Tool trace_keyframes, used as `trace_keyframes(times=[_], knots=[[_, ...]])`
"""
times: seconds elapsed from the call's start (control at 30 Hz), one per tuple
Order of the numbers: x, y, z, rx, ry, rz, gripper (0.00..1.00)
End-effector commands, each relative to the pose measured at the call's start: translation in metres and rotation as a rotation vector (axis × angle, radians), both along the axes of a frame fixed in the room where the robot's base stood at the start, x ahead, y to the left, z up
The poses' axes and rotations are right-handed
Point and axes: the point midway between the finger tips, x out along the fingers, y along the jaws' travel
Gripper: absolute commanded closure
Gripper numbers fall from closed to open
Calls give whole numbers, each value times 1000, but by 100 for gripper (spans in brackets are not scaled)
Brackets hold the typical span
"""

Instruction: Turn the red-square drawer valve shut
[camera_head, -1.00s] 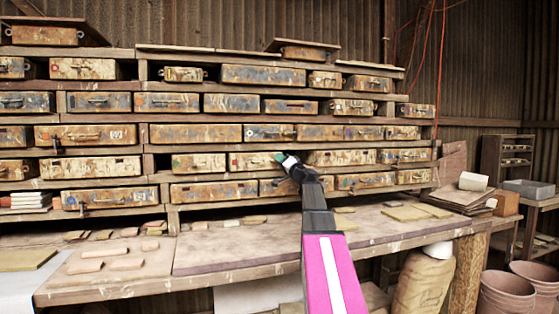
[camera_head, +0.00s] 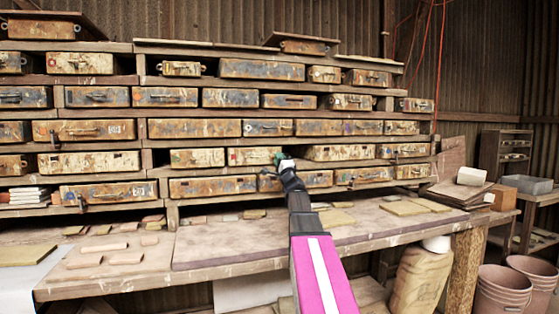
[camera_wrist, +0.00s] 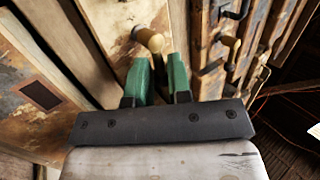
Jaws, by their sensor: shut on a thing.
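The red-square drawer (camera_head: 253,157) is a worn, pale drawer front in a lower row of the rack, with a small red square near its left end. My gripper (camera_head: 279,158) is at its right end and covers that part. In the wrist view, the green fingers (camera_wrist: 160,82) are shut on the valve (camera_wrist: 151,40), whose brass-coloured rounded end shows just past the fingertips. The grasp itself is partly hidden between the fingers. A dark reddish-brown square (camera_wrist: 40,95) shows on the worn front to the left. How far the valve is turned cannot be told.
Other drawers are close on all sides, including one to the left (camera_head: 197,158) and one to the right (camera_head: 340,152). Handles and knobs (camera_wrist: 228,50) stick out at the wrist view's right. The workbench (camera_head: 235,250) below holds flat tiles (camera_head: 402,207).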

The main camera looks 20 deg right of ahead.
Motion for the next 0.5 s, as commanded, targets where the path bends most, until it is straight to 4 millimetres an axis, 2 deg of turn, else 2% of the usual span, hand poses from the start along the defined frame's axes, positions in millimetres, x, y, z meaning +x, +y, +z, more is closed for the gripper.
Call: trace_keyframes(times=[0.47, 0.5], knots=[[0, 0, -1, 16, 1, -1, 100], [0, 0, -1, 16, 1, -1, 78]])
